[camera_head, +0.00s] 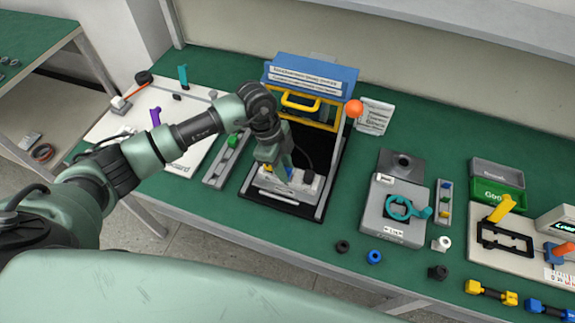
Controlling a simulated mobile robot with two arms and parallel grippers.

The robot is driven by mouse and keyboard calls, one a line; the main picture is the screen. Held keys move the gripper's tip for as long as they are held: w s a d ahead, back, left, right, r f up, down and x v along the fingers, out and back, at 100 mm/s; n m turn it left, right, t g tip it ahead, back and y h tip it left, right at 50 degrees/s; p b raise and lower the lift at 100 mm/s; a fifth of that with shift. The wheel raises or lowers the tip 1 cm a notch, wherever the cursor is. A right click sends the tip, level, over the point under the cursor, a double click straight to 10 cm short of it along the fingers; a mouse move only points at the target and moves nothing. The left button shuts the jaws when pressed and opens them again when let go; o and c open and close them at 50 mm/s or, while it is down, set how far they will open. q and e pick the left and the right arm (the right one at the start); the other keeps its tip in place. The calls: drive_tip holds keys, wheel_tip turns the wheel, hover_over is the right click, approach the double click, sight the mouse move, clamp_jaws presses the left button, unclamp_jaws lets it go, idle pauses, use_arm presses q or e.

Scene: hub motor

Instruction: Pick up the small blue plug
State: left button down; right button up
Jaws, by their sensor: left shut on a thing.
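My left gripper (276,163) reaches down over the grey fixture (285,186) in front of the blue-topped station. It is shut on a small blue piece, which looks like the small blue plug (289,164). The blue piece shows at the right side of the fingers, just above the fixture. The fingers and wrist hide part of it, and I cannot tell whether it touches the fixture. A small yellow piece (265,169) sits beside the fingers on the left. My right gripper is not in view.
The station with a yellow-framed front (301,104) and an orange knob (354,108) stands just behind. A narrow tray with coloured blocks (228,155) lies to the left. A grey unit with a teal clamp (405,209) stands to the right. Black and blue rings (375,257) lie near the front edge.

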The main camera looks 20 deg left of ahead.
use_arm(q)
drive_tip(key=s+r+b, duration=0.2)
drive_tip(key=s+r, duration=0.4)
drive_tip(key=s, duration=0.5)
drive_tip(key=shift+s+a+b, duration=0.2)
drive_tip(key=shift+s+b, duration=0.05)
drive_tip(key=shift+b, duration=0.05)
